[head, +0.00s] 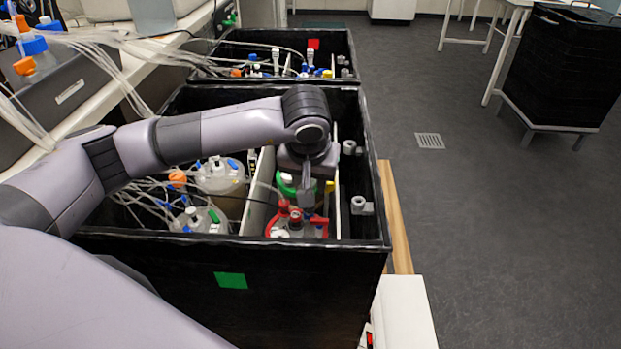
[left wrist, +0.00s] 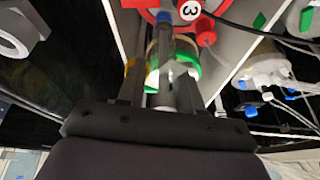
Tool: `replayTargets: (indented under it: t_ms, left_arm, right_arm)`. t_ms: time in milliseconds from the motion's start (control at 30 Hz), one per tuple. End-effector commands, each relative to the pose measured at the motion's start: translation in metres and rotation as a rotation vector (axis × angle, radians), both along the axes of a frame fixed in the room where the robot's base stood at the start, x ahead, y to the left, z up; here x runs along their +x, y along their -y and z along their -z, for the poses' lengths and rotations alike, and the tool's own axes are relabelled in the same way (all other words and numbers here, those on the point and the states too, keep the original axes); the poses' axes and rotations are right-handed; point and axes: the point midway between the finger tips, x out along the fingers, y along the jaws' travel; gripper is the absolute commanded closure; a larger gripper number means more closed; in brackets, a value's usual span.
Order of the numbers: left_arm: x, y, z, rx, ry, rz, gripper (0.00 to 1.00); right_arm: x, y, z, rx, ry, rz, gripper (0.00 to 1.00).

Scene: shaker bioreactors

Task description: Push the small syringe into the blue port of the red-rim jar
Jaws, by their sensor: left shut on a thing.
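I take this to be the small syringe, mostly hidden by the fingers. A bit of blue (left wrist: 154,3) shows at the top edge by the red rim, probably the blue port. I cannot tell whether the syringe touches it. My right gripper is out of view.
The black crate (head: 200,236) has high walls close around the arm. A green-topped jar (head: 287,186) stands just behind the red-rim jar. Clear jars (head: 220,177) with many tubes stand to the left, beyond a pale divider. A second crate stands behind.

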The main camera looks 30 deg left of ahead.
Motion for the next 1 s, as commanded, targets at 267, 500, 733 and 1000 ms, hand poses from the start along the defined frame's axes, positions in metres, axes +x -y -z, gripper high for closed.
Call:
replayTargets:
  t_ms: [267, 500, 733, 1000]
  left_arm:
    - [0.000, 0.000, 0.004, 0.000, 0.000, 0.000, 0.96]
    - [0.000, 0.000, 0.004, 0.000, 0.000, 0.000, 0.35]
    - [0.000, 0.000, 0.004, 0.000, -0.001, 0.000, 0.35]
    - [-0.008, 0.004, -0.024, 0.001, 0.004, 0.001, 0.35]
  right_arm:
    - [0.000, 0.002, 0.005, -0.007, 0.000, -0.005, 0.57]
    - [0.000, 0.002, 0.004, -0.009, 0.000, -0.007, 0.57]
    - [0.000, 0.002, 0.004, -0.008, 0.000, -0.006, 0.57]
    - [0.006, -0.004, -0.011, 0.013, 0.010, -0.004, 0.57]
